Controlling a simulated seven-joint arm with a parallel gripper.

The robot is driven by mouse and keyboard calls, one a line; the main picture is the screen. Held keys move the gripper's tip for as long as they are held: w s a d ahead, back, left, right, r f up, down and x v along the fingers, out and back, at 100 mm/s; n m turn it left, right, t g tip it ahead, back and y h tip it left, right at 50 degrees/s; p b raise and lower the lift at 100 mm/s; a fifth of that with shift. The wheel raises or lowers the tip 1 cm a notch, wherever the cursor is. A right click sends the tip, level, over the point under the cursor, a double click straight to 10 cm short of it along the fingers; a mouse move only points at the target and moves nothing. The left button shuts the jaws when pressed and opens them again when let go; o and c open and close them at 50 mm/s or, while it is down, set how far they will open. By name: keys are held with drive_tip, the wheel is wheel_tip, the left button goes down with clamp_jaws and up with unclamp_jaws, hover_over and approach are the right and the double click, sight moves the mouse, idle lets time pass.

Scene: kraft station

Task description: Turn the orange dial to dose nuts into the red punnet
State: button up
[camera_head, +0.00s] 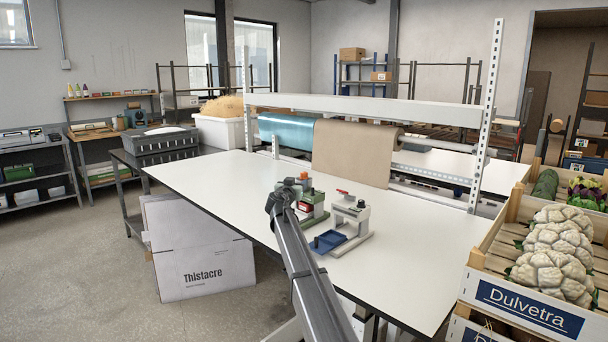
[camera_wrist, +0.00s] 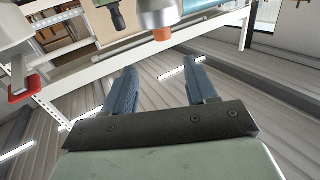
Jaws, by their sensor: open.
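My gripper (camera_wrist: 159,66) is open and empty in the wrist view, its two blue-grey fingers apart. A small orange part (camera_wrist: 162,34), which looks like the dial, sits at the end of a pale grey cylinder (camera_wrist: 157,12) just beyond the fingertips, apart from them. In the head view my arm reaches over the white table to a small station with a green base (camera_head: 312,221). A red part (camera_head: 306,207) shows there beside my arm; I cannot tell whether it is the punnet. My arm hides much of this station. No nuts can be made out.
A second pale station (camera_head: 350,213) with a red-topped part and a blue tray (camera_head: 327,241) stands close to the right. A paper roll (camera_head: 352,153) hangs on the frame behind. A crate of cauliflowers (camera_head: 484,241) borders the right. The left tabletop (camera_head: 225,178) is clear.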

sight(303, 174)
drive_tip(key=x, duration=1.4)
drive_tip(key=shift+a, duration=0.3)
drive_tip(key=shift+c, duration=0.3)
drive_tip(key=c, duration=0.9)
